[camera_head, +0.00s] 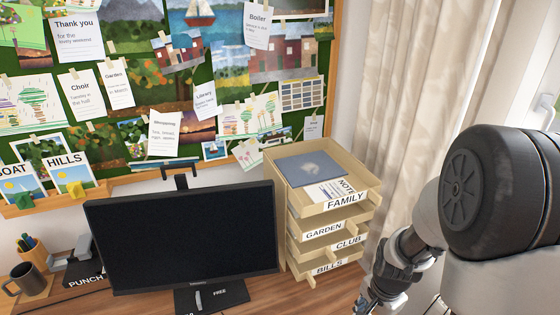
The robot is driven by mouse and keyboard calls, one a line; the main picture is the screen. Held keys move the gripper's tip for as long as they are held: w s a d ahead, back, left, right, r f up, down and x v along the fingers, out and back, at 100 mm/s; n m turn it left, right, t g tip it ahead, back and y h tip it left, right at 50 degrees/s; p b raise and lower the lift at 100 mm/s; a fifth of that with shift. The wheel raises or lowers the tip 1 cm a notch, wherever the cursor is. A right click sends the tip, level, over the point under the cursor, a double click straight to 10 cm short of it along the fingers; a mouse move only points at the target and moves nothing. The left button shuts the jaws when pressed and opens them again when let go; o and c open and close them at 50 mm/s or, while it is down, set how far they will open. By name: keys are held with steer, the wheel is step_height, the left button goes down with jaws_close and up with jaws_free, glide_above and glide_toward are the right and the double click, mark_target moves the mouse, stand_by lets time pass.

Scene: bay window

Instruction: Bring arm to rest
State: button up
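My arm comes in from the right edge, with a large dark round joint and a pale link. It bends down in front of the curtain to a grey wrist. What looks like the top of my gripper (369,301) is at the bottom edge, right of the wooden letter trays. Its fingertips are cut off by the frame, so I cannot tell whether it is open or shut or holds anything.
Labelled wooden letter trays (362,201) stand on the desk (335,292), close left of my wrist. A dark monitor (180,240) is further left. A mug (28,279) and a punch (82,264) are at far left. A curtain (405,90) hangs behind my arm.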

steer(key=s+a+r+n+t, duration=0.1)
steer(key=s+a+r+n, duration=0.15)
steer(key=r, duration=0.55)
steer(key=s+a+r+n+t, duration=0.1)
steer(key=a+r+n, duration=0.2)
steer(key=r, duration=0.4)
steer(key=s+a+r+n+t, duration=0.1)
steer(key=s+a+r+n, duration=0.2)
steer(key=s+r+n, duration=0.4)
steer(key=s+r, duration=0.2)
steer(key=s, duration=0.2)
steer(key=shift+a+t, duration=0.2)
steer(key=shift+t, duration=0.1)
